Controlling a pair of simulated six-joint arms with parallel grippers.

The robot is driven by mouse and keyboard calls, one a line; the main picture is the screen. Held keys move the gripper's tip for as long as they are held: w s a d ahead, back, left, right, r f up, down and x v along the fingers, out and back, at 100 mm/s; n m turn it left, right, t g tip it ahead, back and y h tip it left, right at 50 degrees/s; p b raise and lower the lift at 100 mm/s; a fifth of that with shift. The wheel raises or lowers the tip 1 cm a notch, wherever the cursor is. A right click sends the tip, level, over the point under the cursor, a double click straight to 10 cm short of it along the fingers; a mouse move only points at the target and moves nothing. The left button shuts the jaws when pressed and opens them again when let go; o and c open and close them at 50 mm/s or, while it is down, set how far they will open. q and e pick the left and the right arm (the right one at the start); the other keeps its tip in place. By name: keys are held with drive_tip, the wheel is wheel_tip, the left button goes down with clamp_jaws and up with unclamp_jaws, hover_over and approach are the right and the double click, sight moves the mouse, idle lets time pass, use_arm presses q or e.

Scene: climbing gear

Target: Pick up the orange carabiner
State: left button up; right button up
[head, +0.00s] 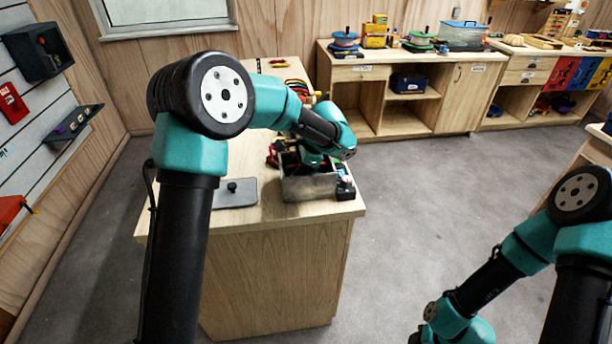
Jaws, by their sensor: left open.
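My left gripper (310,163) points down at the grey open bin (312,188) on the near end of the wooden counter. Its fingers are mostly hidden by my own wrist and the bin's contents, and I see nothing held between them. I cannot make out the orange carabiner for sure; small dark and coloured items in and beside the bin are too small to tell apart. My right arm is at the lower right, and its gripper is out of view.
A grey lid with a black knob (236,192) lies left of the bin. A small dark box (345,188) stands at the bin's right. Coloured loops (299,88) lie farther back. The counter (280,232) ends just in front of the bin; open floor (410,215) lies to the right.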

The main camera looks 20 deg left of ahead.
use_arm(q)
clamp_jaws()
idle(0.3)
drive_tip(key=shift+r, duration=0.1)
wheel_tip(320, 180, up, 10)
drive_tip(key=shift+f, duration=0.1)
idle(0.6)
drive_tip(key=c, duration=0.6)
unclamp_jaws()
clamp_jaws()
drive_tip(key=shift+s, duration=0.1)
